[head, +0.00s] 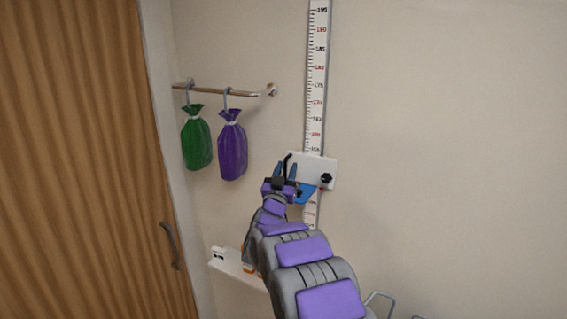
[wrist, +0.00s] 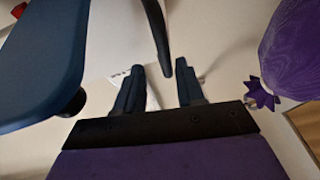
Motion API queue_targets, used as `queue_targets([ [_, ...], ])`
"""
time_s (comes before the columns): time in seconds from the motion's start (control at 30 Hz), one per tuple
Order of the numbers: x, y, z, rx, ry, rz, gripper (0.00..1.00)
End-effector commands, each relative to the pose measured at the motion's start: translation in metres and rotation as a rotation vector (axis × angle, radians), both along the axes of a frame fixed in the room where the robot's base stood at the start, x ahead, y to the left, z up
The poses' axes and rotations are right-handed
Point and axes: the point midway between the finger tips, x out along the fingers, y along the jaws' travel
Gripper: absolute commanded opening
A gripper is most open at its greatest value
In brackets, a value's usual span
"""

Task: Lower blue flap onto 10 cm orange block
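The blue flap (head: 307,192) sticks out below a white slider (head: 321,170) on a wall-mounted measuring scale; my arm partly covers it. It fills the left of the wrist view (wrist: 42,62). A dark curved lever (head: 286,160) stands by the slider; in the wrist view the lever (wrist: 158,38) ends near the gap between my fingertips. I cannot tell whether they touch. My gripper (head: 286,167) is open beside the flap, its two blue fingers apart (wrist: 160,68). A bit of orange, likely the block (head: 246,268), shows low beside my arm, mostly hidden.
A white platform (head: 224,261) is low on the wall. A green bag (head: 197,142) and a purple bag (head: 232,150) hang from a rail (head: 240,92); the purple bag (wrist: 297,50) is close at right in the wrist view. A wooden door (head: 80,170) is at left.

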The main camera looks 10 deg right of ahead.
Motion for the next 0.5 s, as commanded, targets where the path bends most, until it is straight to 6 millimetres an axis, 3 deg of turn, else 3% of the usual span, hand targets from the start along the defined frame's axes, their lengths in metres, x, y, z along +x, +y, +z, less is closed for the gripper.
queue_targets([
  [0.3,0.026,0.005,0.010,-0.009,-0.001,0.000,0.38],
  [0.5,0.026,0.003,0.012,-0.008,-0.002,0.003,0.38],
])
